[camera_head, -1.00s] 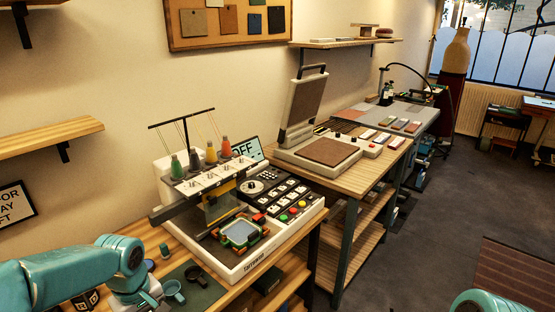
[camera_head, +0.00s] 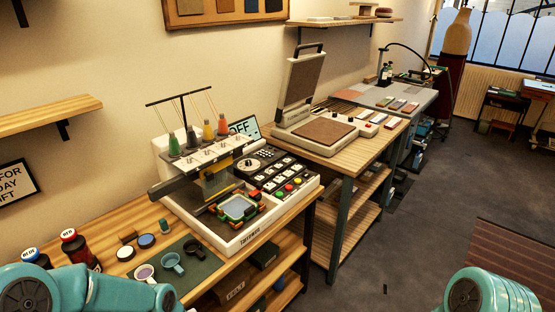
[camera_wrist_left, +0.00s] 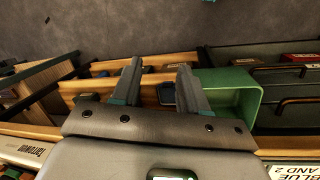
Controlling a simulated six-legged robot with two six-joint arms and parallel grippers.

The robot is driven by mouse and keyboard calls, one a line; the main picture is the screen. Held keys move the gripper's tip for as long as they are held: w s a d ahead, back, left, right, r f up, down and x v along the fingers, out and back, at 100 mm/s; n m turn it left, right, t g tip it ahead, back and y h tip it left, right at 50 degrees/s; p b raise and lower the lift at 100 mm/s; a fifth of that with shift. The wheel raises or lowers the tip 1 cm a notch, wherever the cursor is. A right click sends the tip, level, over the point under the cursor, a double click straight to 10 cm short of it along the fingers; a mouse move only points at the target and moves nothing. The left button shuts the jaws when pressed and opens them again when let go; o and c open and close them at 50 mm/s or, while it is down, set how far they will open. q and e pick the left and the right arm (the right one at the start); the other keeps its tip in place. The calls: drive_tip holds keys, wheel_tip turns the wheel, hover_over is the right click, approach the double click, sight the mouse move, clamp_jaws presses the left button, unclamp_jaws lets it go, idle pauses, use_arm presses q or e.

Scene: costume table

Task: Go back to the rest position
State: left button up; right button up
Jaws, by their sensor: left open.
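My left arm shows at the bottom left of the head view as teal links; its gripper is outside that view. In the left wrist view my left gripper (camera_wrist_left: 160,82) is open, with its two grey fingers apart. Nothing is held between them; a small dark blue thing seen between the fingers appears to lie on the shelf beyond. My right arm shows only as a teal link at the bottom right of the head view, and its gripper is out of sight.
An embroidery machine (camera_head: 262,232) stands on the wooden table. Red-labelled (camera_head: 75,245) and blue-labelled spools stand at left. The wrist view shows a green bin (camera_wrist_left: 235,82) beside the fingers, and shelves.

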use_arm(q)
drive_tip(key=s+d+f+m, duration=0.2)
drive_tip(key=s+d+f, duration=0.1)
drive_tip(key=s+f, duration=0.2)
drive_tip(key=s+d+f+m+h, duration=0.1)
drive_tip(key=s+d+f, duration=0.3)
drive_tip(key=s, duration=0.6)
drive_tip(key=shift+f+m, duration=0.4)
drive_tip(key=shift+f, duration=0.4)
drive_tip(key=shift+d, duration=0.1)
